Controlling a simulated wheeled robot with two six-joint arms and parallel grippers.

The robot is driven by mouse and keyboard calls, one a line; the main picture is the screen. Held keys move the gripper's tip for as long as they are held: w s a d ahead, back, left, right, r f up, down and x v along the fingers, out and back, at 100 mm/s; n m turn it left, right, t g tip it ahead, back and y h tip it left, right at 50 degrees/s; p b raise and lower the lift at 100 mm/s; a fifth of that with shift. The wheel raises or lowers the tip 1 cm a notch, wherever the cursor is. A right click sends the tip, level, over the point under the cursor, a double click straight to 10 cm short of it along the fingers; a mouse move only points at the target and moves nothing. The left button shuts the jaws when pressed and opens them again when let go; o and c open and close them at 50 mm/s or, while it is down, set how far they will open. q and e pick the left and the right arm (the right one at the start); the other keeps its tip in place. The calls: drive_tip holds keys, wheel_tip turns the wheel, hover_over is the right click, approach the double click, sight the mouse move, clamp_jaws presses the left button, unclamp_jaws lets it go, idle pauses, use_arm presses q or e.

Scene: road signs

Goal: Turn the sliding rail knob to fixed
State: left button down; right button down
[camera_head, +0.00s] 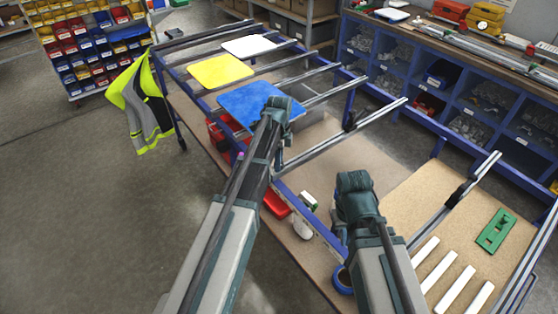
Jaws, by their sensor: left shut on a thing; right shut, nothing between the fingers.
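My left gripper (277,108) reaches the front right part of a blue sign panel (250,102), where a metal sliding rail (325,94) meets it. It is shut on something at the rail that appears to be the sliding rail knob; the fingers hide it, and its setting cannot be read. My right gripper (354,182) is shut and empty, over the workbench to the right of my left arm. Black clamps show on other rails, one at the middle (349,122) and one at the right (456,195).
A yellow panel (220,71) and a white panel (249,46) lie farther back on the rails. A hi-vis vest (141,104) hangs at the left corner. White strips (437,270) and a green piece (495,232) lie on the right. Blue shelving (440,80) stands behind.

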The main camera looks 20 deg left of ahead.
use_arm(q)
drive_tip(key=shift+c, duration=1.8)
unclamp_jaws()
drive_tip(key=shift+r, duration=0.1)
use_arm(e)
drive_tip(key=shift+r, duration=0.1)
use_arm(q)
wheel_tip(320, 180, up, 14)
drive_tip(key=p, duration=1.3)
drive_tip(key=shift+f+p, duration=0.2)
drive_tip(key=shift+p, duration=0.2)
use_arm(e)
wheel_tip(320, 180, up, 14)
use_arm(q)
drive_tip(key=shift+s+d+f, duration=0.1)
use_arm(e)
drive_tip(key=shift+f, duration=0.25)
